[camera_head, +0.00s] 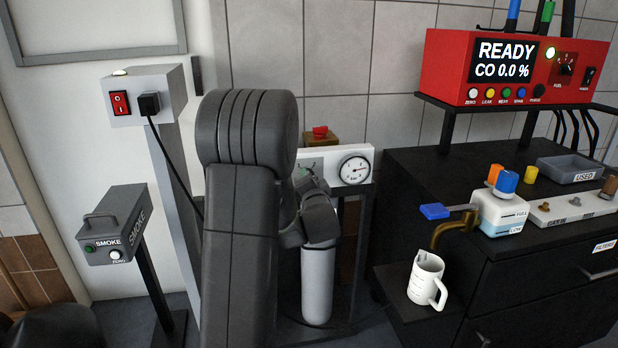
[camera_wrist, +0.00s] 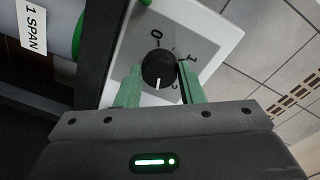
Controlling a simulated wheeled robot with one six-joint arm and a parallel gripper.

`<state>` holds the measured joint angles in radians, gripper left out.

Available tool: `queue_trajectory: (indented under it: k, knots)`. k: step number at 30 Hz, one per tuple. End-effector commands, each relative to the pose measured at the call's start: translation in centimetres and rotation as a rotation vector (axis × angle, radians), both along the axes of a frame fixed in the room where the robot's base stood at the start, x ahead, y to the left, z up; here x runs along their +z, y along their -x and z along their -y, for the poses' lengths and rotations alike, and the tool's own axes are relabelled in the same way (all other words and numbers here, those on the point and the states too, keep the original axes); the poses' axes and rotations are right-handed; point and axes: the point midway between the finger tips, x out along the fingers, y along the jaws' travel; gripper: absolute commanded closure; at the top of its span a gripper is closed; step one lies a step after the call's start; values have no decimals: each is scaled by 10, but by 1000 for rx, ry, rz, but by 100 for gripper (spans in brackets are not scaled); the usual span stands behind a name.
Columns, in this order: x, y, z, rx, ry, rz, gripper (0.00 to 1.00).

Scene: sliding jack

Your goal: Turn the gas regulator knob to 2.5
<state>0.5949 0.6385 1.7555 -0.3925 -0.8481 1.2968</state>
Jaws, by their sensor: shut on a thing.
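The regulator knob (camera_wrist: 158,68) is round and black with a white pointer line, set on a white panel (camera_wrist: 210,35). In the wrist view the pointer points down toward my gripper, clockwise past the printed 2; the marks 0, 1 and 2 show around the knob. My gripper (camera_wrist: 160,80) has its green fingers on both sides of the knob and is shut on it. In the head view the white panel shows a round gauge (camera_head: 355,169), its reading too small to tell.
A light grey cylinder (camera_head: 318,285) stands below the panel; a label "1 SPAN" (camera_wrist: 33,25) shows in the wrist view. A red analyser (camera_head: 500,65) reads READY, CO 0.0 %. A white jug (camera_head: 427,278) stands at right. A SMOKE box (camera_head: 112,225) stands at left.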

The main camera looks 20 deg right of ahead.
Motion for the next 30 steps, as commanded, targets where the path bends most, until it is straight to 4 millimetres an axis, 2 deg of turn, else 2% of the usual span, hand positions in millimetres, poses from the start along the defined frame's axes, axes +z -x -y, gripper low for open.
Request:
queue_trajectory:
  k: [10,25,26,28,29,30]
  knots:
    - [-2,1,0,0,-120,24,88]
    - [-3,0,0,-1,-136,26,88]
    - [-3,0,0,-1,-136,26,62]
    - [-2,0,0,0,-135,27,48]
    - [-2,0,0,0,-135,28,44]
    - [-2,0,0,0,-135,28,44]
